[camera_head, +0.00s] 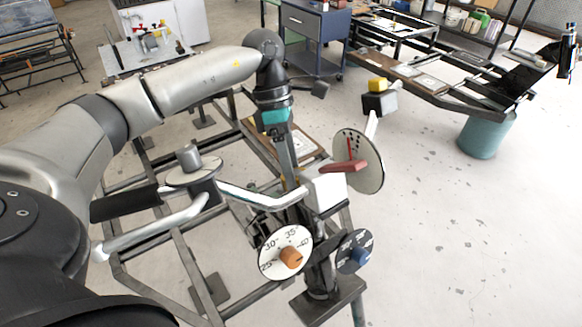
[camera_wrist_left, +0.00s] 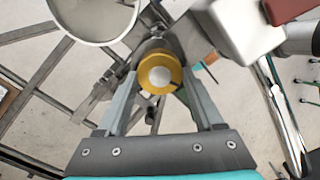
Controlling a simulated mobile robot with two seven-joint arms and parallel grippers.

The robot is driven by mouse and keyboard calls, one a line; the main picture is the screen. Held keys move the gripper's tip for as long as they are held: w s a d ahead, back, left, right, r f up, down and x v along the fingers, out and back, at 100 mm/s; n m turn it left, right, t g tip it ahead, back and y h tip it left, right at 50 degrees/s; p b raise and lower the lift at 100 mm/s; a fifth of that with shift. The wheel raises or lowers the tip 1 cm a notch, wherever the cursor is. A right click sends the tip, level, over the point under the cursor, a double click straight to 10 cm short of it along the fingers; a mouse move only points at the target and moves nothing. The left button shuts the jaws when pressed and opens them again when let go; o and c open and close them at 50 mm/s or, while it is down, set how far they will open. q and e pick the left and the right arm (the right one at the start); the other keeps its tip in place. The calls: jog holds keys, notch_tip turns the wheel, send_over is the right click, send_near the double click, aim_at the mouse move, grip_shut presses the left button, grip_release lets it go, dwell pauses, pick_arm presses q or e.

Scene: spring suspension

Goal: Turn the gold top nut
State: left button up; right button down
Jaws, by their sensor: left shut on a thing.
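The gold top nut (camera_wrist_left: 160,74) shows in the left wrist view as a round gold ring with a pale centre. My left gripper (camera_head: 292,178) points down at the top of the suspension stand in the head view. In the left wrist view its two fingers (camera_wrist_left: 158,80) lie on either side of the nut and are shut on it. In the head view I cannot make out the nut behind the fingers and the white block. My right gripper is not in view.
A white dial with an orange knob (camera_head: 291,257) and a dark dial with a blue knob (camera_head: 360,257) sit below the gripper. A round plate with a red lever (camera_head: 343,166) stands close on the right. A bent metal handlebar (camera_head: 262,199) crosses on the left.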

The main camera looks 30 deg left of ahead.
pick_arm(q)
jog(key=shift+f, duration=0.1)
jog(key=o, duration=1.4)
jog(key=shift+r, duration=0.2)
jog(key=p+v, duration=0.2)
jog(key=v, duration=1.3)
